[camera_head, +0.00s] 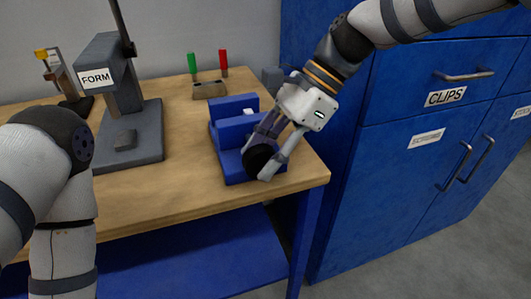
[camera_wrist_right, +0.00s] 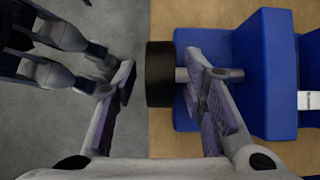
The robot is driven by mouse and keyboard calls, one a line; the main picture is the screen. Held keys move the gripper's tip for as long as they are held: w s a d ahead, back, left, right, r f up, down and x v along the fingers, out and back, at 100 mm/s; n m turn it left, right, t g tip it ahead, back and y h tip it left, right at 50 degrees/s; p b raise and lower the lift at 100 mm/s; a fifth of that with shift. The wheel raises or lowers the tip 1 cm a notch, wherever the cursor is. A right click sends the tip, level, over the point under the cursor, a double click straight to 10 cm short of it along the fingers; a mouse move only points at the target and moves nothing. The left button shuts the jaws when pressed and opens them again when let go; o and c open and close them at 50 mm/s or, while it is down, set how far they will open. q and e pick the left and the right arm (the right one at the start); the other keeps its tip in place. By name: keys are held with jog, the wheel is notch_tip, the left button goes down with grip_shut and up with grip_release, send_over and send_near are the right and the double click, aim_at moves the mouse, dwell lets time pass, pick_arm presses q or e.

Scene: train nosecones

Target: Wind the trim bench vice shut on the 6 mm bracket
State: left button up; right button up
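The blue bench vice (camera_head: 228,162) stands near the right end of the wooden bench. It also shows in the right wrist view (camera_wrist_right: 262,75). Its black round knob (camera_wrist_right: 160,73) sits on a short grey shaft at the front. My right gripper (camera_wrist_right: 165,80) is open, with one finger on each side of the knob. The left finger is clear of the knob, and the right finger overlaps the shaft between knob and jaw. A small white piece (camera_head: 248,111) shows at the jaws. I cannot tell whether it is the bracket or a label. My left gripper is out of view.
A grey press marked FORM (camera_head: 110,75) stands on the bench (camera_head: 190,200) to the left. A block (camera_head: 209,90) with green and red handles sits behind the vice. A blue cabinet (camera_head: 430,125) with a CLIPS drawer is close on the right.

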jog(key=v, duration=1.2)
